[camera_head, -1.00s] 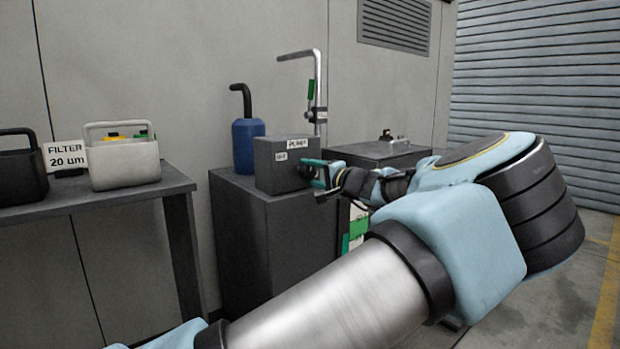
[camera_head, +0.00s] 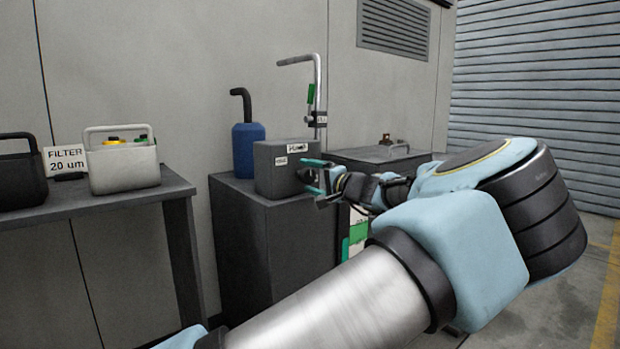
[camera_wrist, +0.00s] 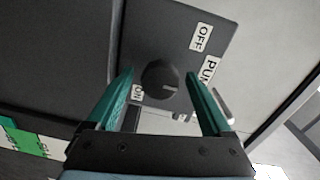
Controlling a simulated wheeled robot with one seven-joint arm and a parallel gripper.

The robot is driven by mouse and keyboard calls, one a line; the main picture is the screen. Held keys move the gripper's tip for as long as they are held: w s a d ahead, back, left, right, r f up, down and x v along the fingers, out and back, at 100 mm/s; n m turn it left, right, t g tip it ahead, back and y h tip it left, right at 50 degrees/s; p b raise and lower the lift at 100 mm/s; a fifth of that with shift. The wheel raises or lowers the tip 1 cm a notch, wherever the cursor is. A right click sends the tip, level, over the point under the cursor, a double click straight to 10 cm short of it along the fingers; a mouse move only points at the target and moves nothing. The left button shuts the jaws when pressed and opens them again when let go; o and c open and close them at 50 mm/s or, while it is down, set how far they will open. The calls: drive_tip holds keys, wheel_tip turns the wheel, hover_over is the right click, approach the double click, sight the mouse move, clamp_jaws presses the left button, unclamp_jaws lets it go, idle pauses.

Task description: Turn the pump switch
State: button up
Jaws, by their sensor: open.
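The pump switch is a round dark knob (camera_wrist: 160,79) on the face of a grey pump box (camera_head: 283,160). A short pale mark on the knob points right in the wrist view. The ON label (camera_wrist: 138,93) is at its lower left and the OFF label (camera_wrist: 200,38) at its upper right. My gripper (camera_wrist: 161,73) is open, with one teal finger on each side of the knob. Gaps show between the knob and both fingers in the wrist view. In the head view my gripper (camera_head: 309,176) is at the box's right face.
The box stands on a dark cabinet (camera_head: 262,235). A blue container (camera_head: 248,148) stands behind it, with a bent metal pipe (camera_head: 318,95) near. A table (camera_head: 110,207) at left holds a white caddy (camera_head: 123,167) and a black caddy (camera_head: 20,178).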

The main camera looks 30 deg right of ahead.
drive_tip(key=s+d+p, duration=0.1)
drive_tip(key=s+d, duration=0.1)
drive_tip(key=s, duration=0.8)
drive_tip(key=shift+s+r, duration=0.15)
drive_tip(key=shift+s, duration=0.1)
